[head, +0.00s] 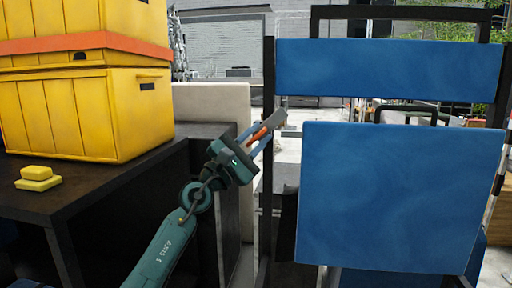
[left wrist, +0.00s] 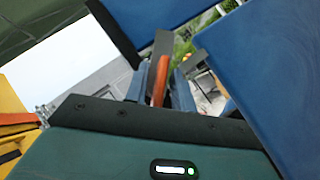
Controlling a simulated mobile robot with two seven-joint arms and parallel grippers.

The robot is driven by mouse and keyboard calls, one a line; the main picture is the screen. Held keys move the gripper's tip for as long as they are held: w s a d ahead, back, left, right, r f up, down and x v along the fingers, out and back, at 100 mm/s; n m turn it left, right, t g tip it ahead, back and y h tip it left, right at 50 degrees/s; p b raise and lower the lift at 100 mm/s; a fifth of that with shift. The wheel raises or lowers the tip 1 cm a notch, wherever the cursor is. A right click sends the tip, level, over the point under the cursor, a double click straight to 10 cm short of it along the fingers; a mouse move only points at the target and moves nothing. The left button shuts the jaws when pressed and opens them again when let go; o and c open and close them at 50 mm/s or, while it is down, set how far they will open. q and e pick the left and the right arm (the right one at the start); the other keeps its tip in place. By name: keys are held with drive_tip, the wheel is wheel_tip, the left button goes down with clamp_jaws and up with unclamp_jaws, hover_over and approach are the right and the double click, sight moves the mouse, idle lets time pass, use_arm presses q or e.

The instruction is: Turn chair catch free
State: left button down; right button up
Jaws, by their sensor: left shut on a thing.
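The folding chair (head: 402,195) has a blue seat panel, a blue back panel (head: 388,70) and dark posts. It fills the right of the head view. My left gripper (head: 262,133) is beside the chair's left post, shut on a slim piece with an orange part and a grey flat end (head: 275,118), apparently the chair catch. In the left wrist view the orange part (left wrist: 160,82) lies between the blue fingers, and the grey end extends beyond them. I cannot tell whether that end touches the post. My right gripper is in neither view.
A dark cabinet (head: 85,180) at the left carries yellow crates (head: 95,115) and a small yellow block (head: 38,178). A pale panel (head: 222,105) stands behind my left arm. A narrow strip of pale floor shows between cabinet and chair.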

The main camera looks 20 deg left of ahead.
use_arm(q)
drive_tip(key=n+t+y, duration=0.1)
drive_tip(key=n, duration=0.1)
drive_tip(key=n+t+y, duration=0.1)
drive_tip(key=n+y, duration=0.1)
drive_tip(key=n, duration=0.1)
drive_tip(key=n+t+y+b, duration=0.1)
drive_tip(key=n+y, duration=0.1)
drive_tip(key=n, duration=0.1)
drive_tip(key=shift+f+t, duration=0.15)
drive_tip(key=shift+t, duration=0.15)
drive_tip(key=n+y, duration=0.3)
drive_tip(key=shift+t+y, duration=0.3)
drive_tip(key=shift+t, duration=0.1)
drive_tip(key=n+y+b, duration=0.1)
drive_tip(key=n+y, duration=0.3)
drive_tip(key=shift+n, duration=0.4)
drive_tip(key=shift+n+y, duration=0.9)
drive_tip(key=shift+y, duration=0.1)
drive_tip(key=shift+n+y+b, duration=0.3)
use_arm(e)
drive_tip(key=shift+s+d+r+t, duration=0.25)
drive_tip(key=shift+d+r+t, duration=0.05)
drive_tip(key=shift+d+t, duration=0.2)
use_arm(q)
drive_tip(key=shift+n+g, duration=0.3)
drive_tip(key=shift+n, duration=0.1)
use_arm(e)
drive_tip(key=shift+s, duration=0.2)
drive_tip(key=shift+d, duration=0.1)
